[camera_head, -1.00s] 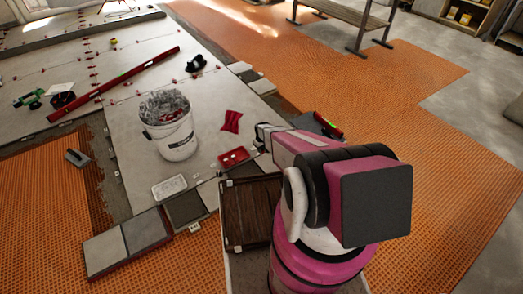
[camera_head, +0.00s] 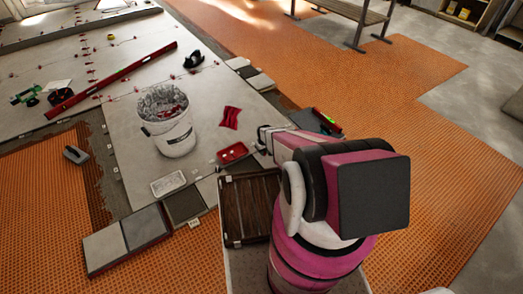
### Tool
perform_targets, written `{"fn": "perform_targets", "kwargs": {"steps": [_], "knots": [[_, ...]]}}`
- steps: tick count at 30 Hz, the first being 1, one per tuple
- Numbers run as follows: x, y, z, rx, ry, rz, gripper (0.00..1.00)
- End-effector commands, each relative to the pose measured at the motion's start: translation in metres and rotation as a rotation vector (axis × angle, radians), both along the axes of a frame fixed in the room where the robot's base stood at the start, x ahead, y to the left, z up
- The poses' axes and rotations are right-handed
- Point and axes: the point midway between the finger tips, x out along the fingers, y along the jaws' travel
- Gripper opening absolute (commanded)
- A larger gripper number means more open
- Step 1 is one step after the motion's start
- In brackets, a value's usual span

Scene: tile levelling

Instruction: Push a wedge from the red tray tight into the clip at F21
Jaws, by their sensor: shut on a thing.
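The small red tray (camera_head: 232,152) lies on the pale tiles near the middle, with small light bits in it. My gripper (camera_head: 264,146) is just right of the tray, low over the tile edge, seen from behind my pink arm. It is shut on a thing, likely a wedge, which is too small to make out. Clips with red wedges (camera_head: 90,72) stand in rows along the far tile joints. I cannot read which clip is F21. Part of the tile edge is hidden behind my arm.
A white bucket (camera_head: 172,145) stands left of the red tray, with a white tray (camera_head: 168,183) before it. Red gloves (camera_head: 230,117) lie behind the tray. A long red level (camera_head: 120,78) crosses the far tiles. A dark wooden crate (camera_head: 232,215) is nearer.

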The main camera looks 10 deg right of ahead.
Motion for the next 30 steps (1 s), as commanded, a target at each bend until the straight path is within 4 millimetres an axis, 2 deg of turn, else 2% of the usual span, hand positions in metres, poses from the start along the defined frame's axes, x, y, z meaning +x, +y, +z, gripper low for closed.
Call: {"fn": "perform_targets", "kwargs": {"steps": [3, 15, 30], "knots": [[-0.01, -0.004, -0.001, 0.0, 0.001, 0.0, 0.03], [-0.007, -0.003, -0.034, 0.0, 0.0, 0.001, 0.03], [-0.008, -0.003, -0.037, 0.0, 0.0, 0.001, 0.03]]}}
